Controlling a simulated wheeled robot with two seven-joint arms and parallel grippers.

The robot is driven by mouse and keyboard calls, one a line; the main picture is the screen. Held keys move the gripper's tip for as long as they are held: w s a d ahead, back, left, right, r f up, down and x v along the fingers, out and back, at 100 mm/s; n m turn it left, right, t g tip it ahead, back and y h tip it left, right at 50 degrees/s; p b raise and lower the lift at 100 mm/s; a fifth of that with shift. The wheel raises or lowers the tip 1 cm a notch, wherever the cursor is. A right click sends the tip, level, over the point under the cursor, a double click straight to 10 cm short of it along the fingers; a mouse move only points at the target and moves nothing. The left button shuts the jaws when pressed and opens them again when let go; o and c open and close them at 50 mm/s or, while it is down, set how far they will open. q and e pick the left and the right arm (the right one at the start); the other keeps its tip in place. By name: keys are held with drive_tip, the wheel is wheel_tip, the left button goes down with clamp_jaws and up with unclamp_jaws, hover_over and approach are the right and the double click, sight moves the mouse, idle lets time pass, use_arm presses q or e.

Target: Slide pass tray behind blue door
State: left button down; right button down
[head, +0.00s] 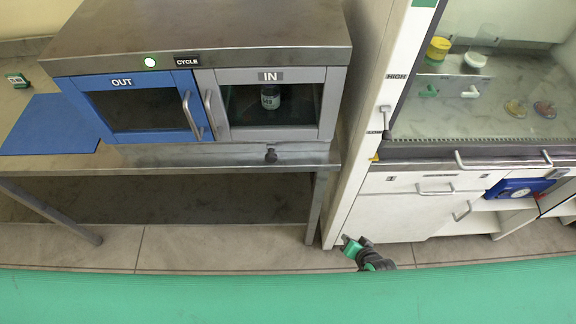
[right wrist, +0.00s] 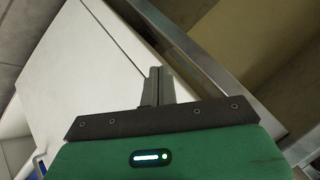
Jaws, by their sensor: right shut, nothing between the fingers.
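The pass box stands on a steel bench at the left of the head view. Its blue door (head: 143,108), marked OUT, is shut. The grey door (head: 272,134), marked IN, is also shut. A small labelled bottle (head: 270,97) shows behind the grey door's window. The tray itself I cannot make out. A dark knob (head: 271,156) sits on the steel strip below the grey door. My right gripper (head: 351,246) is low, right of the bench, well away from the knob. In the right wrist view its fingers (right wrist: 157,86) are together and empty. My left gripper is out of view.
A blue mat (head: 50,126) lies on the bench at left. A white cabinet (head: 385,215) with drawers and a glass-fronted hood stands at right. The space under the bench looks open.

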drive_tip(key=w+a+r+m+t+y+b, duration=0.1)
drive_tip(key=a+r+y, duration=0.1)
drive_tip(key=r, duration=0.8)
drive_tip(key=w+a+r+m+t+y+b, duration=0.1)
drive_tip(key=a+r, duration=0.3)
drive_tip(key=r, duration=0.6)
drive_tip(key=a+r+m+t+y+b, duration=0.1)
drive_tip(key=a+r+m+t+y, duration=0.1)
drive_tip(key=r, duration=0.9)
drive_tip(key=shift+w+a+t+y+b, duration=0.3)
drive_tip(key=shift+w+a+y, duration=0.1)
drive_tip(key=shift+a+y, duration=0.4)
drive_tip(key=p, duration=0.2)
approach(274, 150)
drive_tip(key=w+d, duration=0.1)
drive_tip(key=w, duration=0.2)
drive_tip(key=shift+w+a+f+p, duration=0.15)
drive_tip(key=shift+a+p, duration=0.15)
drive_tip(key=shift+a, duration=0.55)
drive_tip(key=shift+w+a+f+p, duration=0.2)
drive_tip(key=shift+a+p, duration=0.05)
drive_tip(key=shift+a, duration=0.55)
